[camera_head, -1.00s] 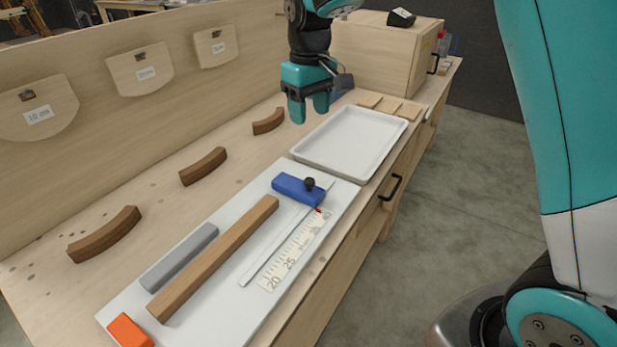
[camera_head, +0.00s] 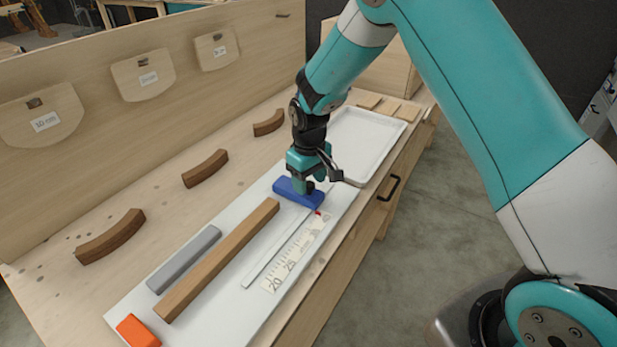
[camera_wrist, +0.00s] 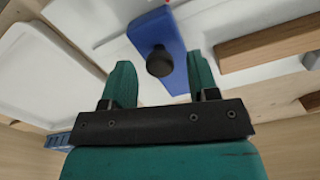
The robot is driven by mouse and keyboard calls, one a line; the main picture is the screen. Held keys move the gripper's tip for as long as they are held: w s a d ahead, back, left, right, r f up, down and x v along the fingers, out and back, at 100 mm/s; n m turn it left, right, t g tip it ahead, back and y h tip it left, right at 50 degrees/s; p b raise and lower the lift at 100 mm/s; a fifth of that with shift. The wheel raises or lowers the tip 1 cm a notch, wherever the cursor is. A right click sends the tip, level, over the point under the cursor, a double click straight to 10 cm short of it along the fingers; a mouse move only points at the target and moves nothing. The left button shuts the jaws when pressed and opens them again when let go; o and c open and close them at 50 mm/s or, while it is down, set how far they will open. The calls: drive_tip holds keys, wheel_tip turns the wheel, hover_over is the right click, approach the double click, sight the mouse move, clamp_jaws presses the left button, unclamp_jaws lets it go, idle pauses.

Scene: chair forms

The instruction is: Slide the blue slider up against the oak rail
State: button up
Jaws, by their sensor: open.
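The blue slider (camera_head: 299,192) sits at the far end of the white board, with its black knob on top. In the wrist view the slider (camera_wrist: 158,35) and its knob (camera_wrist: 159,62) lie between and just beyond my open fingers. My gripper (camera_head: 306,184) is open above the slider; it also shows in the wrist view (camera_wrist: 160,82). In the head view my gripper hides the knob. The oak rail (camera_head: 220,260) runs lengthwise along the board, to the left of the scale.
A printed scale (camera_head: 294,255) with a narrow slot lies right of the rail. A grey bar (camera_head: 184,259) and an orange block (camera_head: 137,331) are on the board's left and near side. A white tray (camera_head: 392,150) stands beyond the board. Curved brown pieces (camera_head: 205,168) lie at left.

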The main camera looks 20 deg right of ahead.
drive_tip(key=shift+f, duration=0.1)
clamp_jaws()
drive_tip(key=s+a, duration=0.1)
drive_tip(key=a, duration=0.1)
drive_tip(key=s+a, duration=0.2)
drive_tip(key=shift+s+a, duration=0.3)
drive_tip(key=shift+a, duration=0.1)
unclamp_jaws()
wheel_tip(320, 180, up, 18)
drive_tip(key=b, duration=0.3)
drive_tip(key=shift+f, duration=0.25)
